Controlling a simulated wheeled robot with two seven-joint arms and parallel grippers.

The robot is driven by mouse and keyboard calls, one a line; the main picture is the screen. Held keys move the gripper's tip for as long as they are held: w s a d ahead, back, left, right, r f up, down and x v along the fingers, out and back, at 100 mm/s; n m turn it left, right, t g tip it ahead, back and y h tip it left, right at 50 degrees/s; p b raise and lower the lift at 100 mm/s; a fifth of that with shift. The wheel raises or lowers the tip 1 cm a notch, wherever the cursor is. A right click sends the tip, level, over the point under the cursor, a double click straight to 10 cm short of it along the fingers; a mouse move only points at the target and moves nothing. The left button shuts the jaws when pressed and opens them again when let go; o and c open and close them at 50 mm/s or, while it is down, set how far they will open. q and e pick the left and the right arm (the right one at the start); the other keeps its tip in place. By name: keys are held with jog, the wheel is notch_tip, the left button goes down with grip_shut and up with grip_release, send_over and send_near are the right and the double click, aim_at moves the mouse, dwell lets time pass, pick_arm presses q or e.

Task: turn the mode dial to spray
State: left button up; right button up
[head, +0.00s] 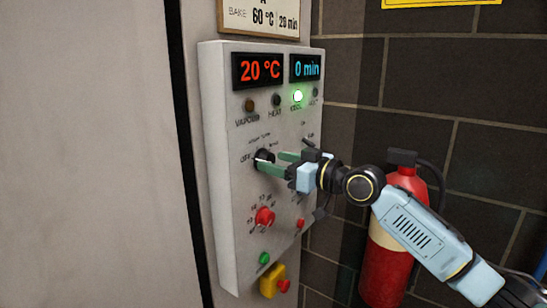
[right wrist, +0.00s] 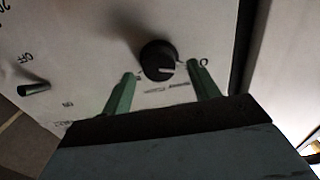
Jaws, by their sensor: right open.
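The mode dial (head: 264,158) is a black round knob with a white pointer line, on the white control panel (head: 228,190). In the head view its pointer lies toward the OFF label at left. My right gripper (head: 272,162) is at the dial, its green fingers partly covering it. In the right wrist view the dial (right wrist: 158,62) sits between the tips of the open fingers (right wrist: 163,78), with a gap on each side. The small labels around the dial are mostly too blurred to read. My left gripper is not in view.
Below the dial are a red knob (head: 265,217), a green button (head: 264,258) and a yellow-backed red stop button (head: 274,281). A toggle (right wrist: 34,89) shows in the right wrist view. A red extinguisher (head: 388,262) stands behind my right arm. Displays read 20 °C and 0 min; one green lamp (head: 297,96) is lit.

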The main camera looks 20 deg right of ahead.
jog(key=shift+x, duration=0.85)
jog(key=shift+c, duration=0.3)
jog(key=c, duration=0.9)
jog(key=m+p, duration=0.3)
jog(key=m, duration=0.1)
jog(key=shift+w+d+f+m+p, duration=0.1)
jog(key=shift+m+p, duration=1.15)
jog(key=shift+m, duration=1.15)
